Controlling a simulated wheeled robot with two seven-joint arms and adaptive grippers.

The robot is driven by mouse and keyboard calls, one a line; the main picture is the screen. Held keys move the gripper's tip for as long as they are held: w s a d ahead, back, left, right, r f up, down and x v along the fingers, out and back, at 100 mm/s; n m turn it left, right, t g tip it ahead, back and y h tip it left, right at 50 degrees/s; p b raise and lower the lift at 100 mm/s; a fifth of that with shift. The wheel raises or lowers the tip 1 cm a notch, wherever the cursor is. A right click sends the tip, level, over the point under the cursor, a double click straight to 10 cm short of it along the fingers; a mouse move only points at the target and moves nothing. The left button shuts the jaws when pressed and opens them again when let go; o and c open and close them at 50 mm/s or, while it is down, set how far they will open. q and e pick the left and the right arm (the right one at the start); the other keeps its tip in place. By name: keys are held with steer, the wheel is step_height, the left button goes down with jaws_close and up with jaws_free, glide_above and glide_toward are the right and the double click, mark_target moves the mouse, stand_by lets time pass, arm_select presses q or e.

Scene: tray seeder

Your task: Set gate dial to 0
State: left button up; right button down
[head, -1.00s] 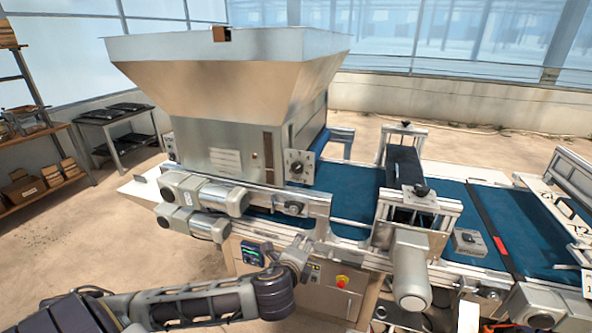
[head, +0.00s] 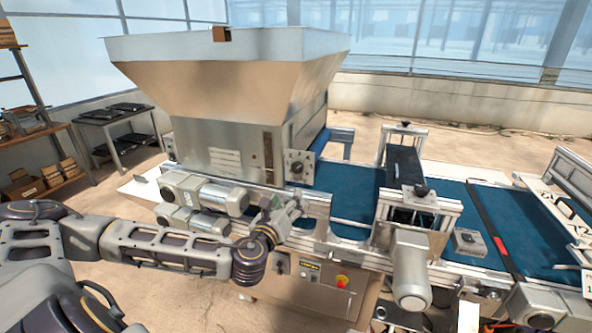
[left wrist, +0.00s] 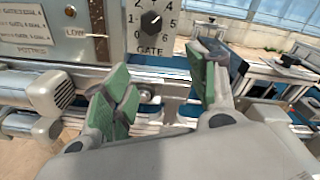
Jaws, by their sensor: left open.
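The gate dial (head: 297,167) is a dark knob on a pale square plate on the hopper's front. In the left wrist view the dial (left wrist: 151,22) shows large at the top, above the word GATE, with numbers around it. Its light pointer mark seems to lean to the upper right; the exact number is unclear. My left gripper (head: 283,208) is just below the dial, apart from it. In the left wrist view its green-padded fingers (left wrist: 166,88) are spread with nothing between them, and the dial is beyond them. My right gripper is out of view.
The metal hopper (head: 225,95) stands above the blue conveyor belt (head: 345,190). Motor cylinders (head: 205,194) and the frame rail lie beside and below the dial. An emergency stop button (head: 341,281) is lower on the cabinet. The space right in front of the dial looks clear.

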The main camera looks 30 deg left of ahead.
mark_target(296, 169)
arm_select(q)
steer(key=shift+w+a+r+m+t, duration=0.15)
steer(key=shift+a+r+m+t, duration=0.25)
steer(key=shift+a+r+m, duration=0.9)
steer(key=shift+w+d+r, duration=0.1)
steer(key=shift+w+r, duration=0.05)
steer(key=shift+p+x, duration=1.2)
steer(key=shift+x, duration=5.55)
steer(key=shift+c, duration=0.5)
steer(key=c, duration=0.9)
